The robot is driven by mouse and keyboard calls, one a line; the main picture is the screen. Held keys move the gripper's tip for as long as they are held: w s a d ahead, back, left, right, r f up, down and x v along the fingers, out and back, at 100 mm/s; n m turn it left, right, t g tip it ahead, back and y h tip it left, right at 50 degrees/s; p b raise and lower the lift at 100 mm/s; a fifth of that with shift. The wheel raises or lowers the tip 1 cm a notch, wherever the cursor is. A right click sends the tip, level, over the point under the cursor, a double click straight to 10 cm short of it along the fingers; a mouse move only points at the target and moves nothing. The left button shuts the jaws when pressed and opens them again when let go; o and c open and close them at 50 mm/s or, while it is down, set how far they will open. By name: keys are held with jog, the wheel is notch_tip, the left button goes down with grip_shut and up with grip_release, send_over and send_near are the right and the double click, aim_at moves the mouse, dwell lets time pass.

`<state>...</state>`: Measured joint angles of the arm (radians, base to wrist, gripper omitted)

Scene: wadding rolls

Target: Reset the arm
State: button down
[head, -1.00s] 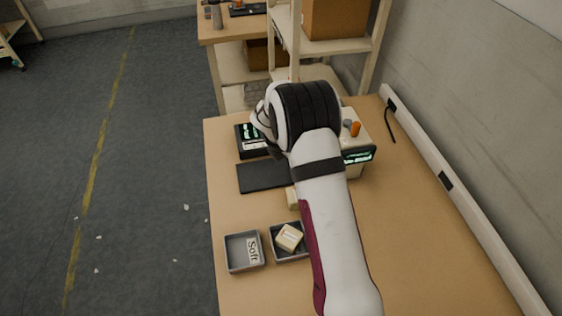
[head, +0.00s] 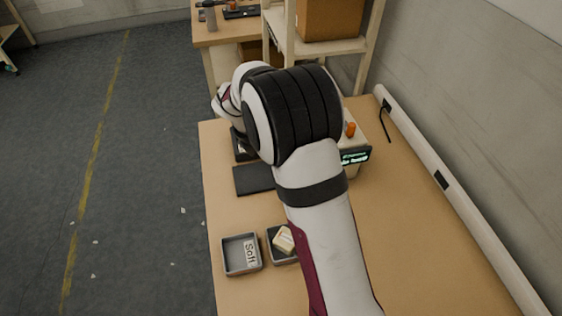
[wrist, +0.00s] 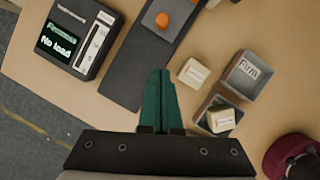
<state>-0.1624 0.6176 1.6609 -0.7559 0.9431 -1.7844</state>
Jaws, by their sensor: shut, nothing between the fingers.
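My gripper (wrist: 157,100) shows in the wrist view with its two green fingers together and nothing between them. It hangs above the table, clear of the objects as far as I can tell. In the head view the fingers are hidden behind my arm. A cream roll (wrist: 194,72) lies on the table to the right of the fingertips in the wrist view. Another cream roll (wrist: 221,121) sits in a dark tray (wrist: 204,103). That roll also shows in the head view (head: 283,240).
An empty grey tray (head: 228,256) has a label reading "Soft". A dark device (wrist: 57,58) shows "No load". A dark pad (head: 254,181) and a pale machine with an orange knob (head: 350,130) are near my arm. The table's right side is clear.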

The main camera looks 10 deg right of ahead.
jog(key=s+r+m+g+y, duration=0.1)
jog(key=s+r+m, duration=0.6)
jog(key=s+m, duration=0.15)
jog(key=s+a+r+m+y, duration=0.1)
jog(key=s+a+m+y, duration=0.1)
jog(key=s+m, duration=0.8)
jog(key=s+a+r+m+g+y, duration=0.1)
jog(key=s+a+r+m+y, duration=0.1)
jog(key=s+m, duration=0.8)
jog(key=s, duration=0.5)
jog(key=shift+y, duration=0.4)
jog(key=shift+m, duration=0.25)
